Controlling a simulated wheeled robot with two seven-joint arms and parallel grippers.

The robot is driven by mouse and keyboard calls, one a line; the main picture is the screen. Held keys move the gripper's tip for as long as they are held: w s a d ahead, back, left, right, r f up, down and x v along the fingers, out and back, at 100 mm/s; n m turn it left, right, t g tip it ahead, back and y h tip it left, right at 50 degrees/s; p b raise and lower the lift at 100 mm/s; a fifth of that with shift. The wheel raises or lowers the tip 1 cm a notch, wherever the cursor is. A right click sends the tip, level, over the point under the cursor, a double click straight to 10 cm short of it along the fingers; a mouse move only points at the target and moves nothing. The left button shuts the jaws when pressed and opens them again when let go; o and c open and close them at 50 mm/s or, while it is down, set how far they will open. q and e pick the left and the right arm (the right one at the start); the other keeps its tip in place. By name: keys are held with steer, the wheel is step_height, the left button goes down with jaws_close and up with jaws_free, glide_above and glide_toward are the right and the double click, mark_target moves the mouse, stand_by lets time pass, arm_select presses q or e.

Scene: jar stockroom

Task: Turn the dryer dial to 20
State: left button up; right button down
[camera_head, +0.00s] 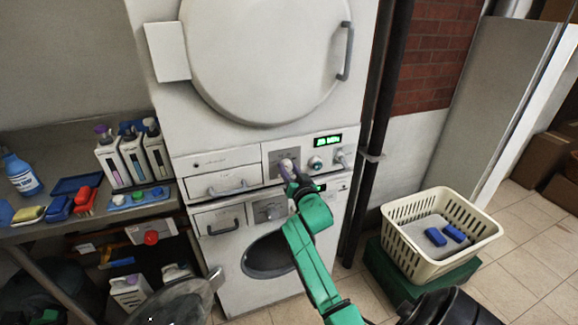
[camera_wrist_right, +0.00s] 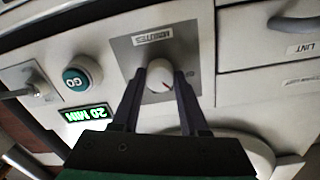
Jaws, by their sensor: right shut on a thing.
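The dryer dial (camera_wrist_right: 160,76) is a round white knob with a red mark, on a grey panel with a label. My right gripper (camera_wrist_right: 160,82) is shut on the dial, one dark finger on each side. In the head view my right gripper (camera_head: 289,174) reaches the dryer (camera_head: 240,148) front and partly covers the dial (camera_head: 286,163). The green display (camera_wrist_right: 88,113) reads 20 MIN, upside down in the wrist view. In the head view the display (camera_head: 328,140) is lit but too small to read. My left gripper is not in view.
A teal GO button (camera_wrist_right: 80,78) and a lever-like knob (camera_head: 343,158) sit beside the dial. A washer (camera_head: 240,225) stands below. Bottles and brushes crowd the left shelf (camera_head: 95,224). A cream basket (camera_head: 398,228) with blue items stands at right.

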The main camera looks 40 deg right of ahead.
steer(key=shift+m+p, duration=1.05)
steer(key=shift+m, duration=0.55)
steer(key=shift+f, duration=0.1)
steer(key=shift+c, duration=2.1)
jaws_free()
steer(key=b+v, duration=0.1)
steer(key=v, duration=1.3)
steer(key=shift+s, duration=0.3)
